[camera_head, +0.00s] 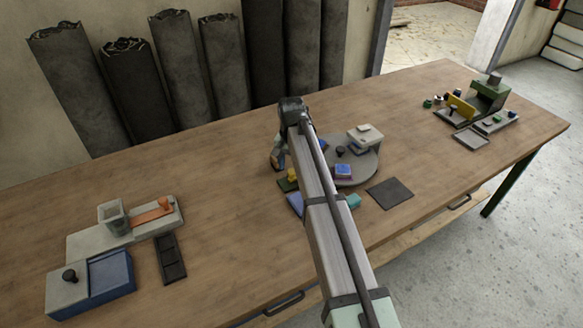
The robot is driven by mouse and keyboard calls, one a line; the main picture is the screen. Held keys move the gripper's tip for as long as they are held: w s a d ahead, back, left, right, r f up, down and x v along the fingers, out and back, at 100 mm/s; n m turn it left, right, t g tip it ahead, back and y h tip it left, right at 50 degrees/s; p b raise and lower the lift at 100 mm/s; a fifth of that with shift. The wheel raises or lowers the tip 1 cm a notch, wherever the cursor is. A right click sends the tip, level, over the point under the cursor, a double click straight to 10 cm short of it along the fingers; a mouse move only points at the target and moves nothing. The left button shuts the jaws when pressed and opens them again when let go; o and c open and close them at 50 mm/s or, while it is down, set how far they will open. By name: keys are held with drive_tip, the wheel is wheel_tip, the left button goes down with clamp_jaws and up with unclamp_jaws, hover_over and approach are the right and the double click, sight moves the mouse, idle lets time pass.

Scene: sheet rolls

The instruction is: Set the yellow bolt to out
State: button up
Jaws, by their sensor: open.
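A yellow bar (461,106), which looks like the yellow bolt, sits slanted beside a green block (488,96) at the table's right end. It is small here, and I cannot tell its setting. A second, smaller yellow piece (292,175) sits on a dark green base (287,185) just left of my arm, near the table's middle. My gripper (277,160) is partly hidden behind my own arm, just above and left of that small piece. It is open and far to the left of the yellow bar. Its fingertips are hard to make out.
A round grey plate (357,174) with small blocks stands right of my arm, beside a dark flat pad (390,193). An orange bar on a grey base (90,240) and a blue box (110,276) are at left. Grey rolls (75,90) stand behind.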

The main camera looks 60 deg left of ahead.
drive_tip(key=shift+f, duration=0.9)
drive_tip(key=shift+c, duration=0.4)
clamp_jaws()
